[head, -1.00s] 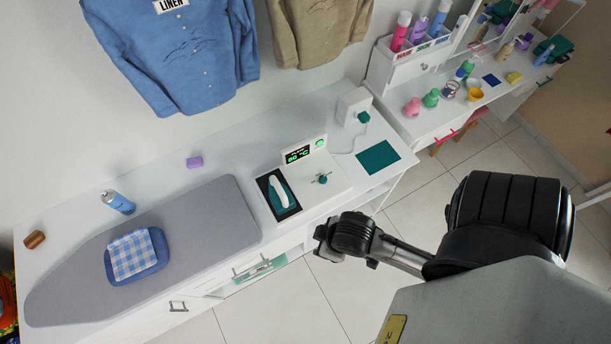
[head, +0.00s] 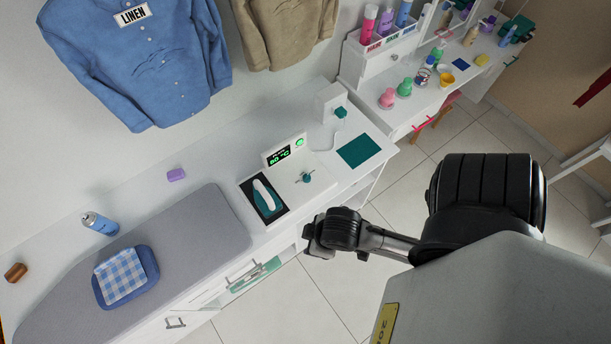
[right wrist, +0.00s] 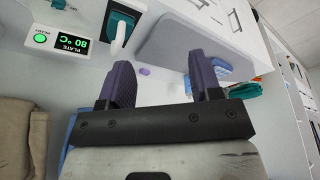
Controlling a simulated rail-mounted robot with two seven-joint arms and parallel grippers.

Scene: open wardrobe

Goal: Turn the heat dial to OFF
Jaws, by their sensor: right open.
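The heat dial (head: 307,177) is a small teal knob with a pale bar, on the white panel to the right of the iron. The display (head: 284,154) behind it reads 80 °C, with a lit green light. In the right wrist view the display (right wrist: 72,41) appears upside down, and a teal knob (right wrist: 62,4) shows at the top edge. My right gripper (right wrist: 160,65) is open and empty, with its purple fingers apart and clear of the dial. In the head view my right arm is in front of the counter; its fingers cannot be made out. My left gripper is out of view.
A white and teal iron (head: 265,194) lies on its dark plate beside the dial. An ironing board (head: 200,240) holds a checked cloth (head: 122,275). A teal mat (head: 360,151) lies right of the dial.

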